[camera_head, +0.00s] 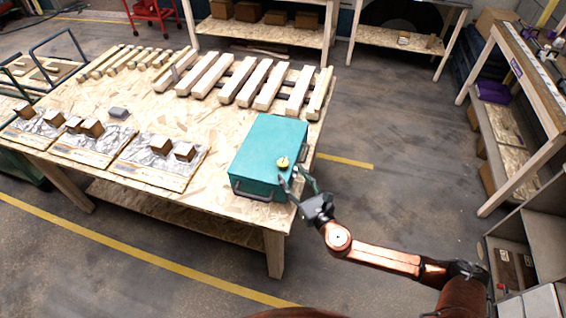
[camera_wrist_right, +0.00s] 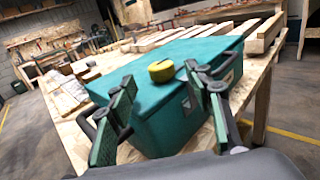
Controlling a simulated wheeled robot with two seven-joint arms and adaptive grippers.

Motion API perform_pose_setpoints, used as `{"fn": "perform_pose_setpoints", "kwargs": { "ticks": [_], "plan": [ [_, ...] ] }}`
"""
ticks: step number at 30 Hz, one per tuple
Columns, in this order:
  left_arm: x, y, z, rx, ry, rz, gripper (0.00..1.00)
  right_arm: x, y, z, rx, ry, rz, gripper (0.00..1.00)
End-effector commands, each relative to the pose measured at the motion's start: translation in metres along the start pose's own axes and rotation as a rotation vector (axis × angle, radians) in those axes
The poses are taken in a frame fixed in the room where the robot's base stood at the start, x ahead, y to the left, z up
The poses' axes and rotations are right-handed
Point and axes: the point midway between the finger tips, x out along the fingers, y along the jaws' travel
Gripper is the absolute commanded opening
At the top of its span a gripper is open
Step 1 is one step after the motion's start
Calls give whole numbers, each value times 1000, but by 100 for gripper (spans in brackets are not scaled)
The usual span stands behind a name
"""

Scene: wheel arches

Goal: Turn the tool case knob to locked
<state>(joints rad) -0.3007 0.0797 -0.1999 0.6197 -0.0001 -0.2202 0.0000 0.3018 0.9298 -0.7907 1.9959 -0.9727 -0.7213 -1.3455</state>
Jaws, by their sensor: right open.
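The teal tool case (camera_head: 268,143) lies at the right front corner of the wooden table, with a dark handle (camera_head: 252,193) on its front side. A yellow knob (camera_head: 283,162) sits on its top, near the right edge. The knob also shows in the right wrist view (camera_wrist_right: 161,71), ahead of the fingers and apart from them; its exact setting is too small to read. My right gripper (camera_head: 299,181) is open and empty at the case's front right corner. Its two green fingers (camera_wrist_right: 163,100) stand apart in the wrist view. My left gripper is not in view.
The chipboard table (camera_head: 225,205) carries several wooden slats (camera_head: 255,82) at the back and boards with small wooden blocks (camera_head: 160,144) on the left. A grey object (camera_head: 119,112) lies between. Floor is clear right of the table. A shelf unit (camera_head: 515,75) stands at far right.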

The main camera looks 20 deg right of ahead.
Motion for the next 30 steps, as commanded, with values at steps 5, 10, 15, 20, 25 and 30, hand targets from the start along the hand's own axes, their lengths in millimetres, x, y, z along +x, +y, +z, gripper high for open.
{"fn": "perform_pose_setpoints", "kwargs": {
  "ticks": [5,10,15,20,25,30],
  "plan": [
    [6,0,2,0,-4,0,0,27,0,-2,-1,0,1,47],
    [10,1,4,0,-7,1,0,53,0,-2,2,1,-1,47],
    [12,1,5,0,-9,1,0,68,0,-2,2,2,-1,47],
    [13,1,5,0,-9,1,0,71,0,-2,3,3,-1,47],
    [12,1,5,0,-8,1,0,71,0,-1,4,3,-1,47],
    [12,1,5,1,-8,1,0,71,0,-1,4,2,-1,35]
  ]
}}
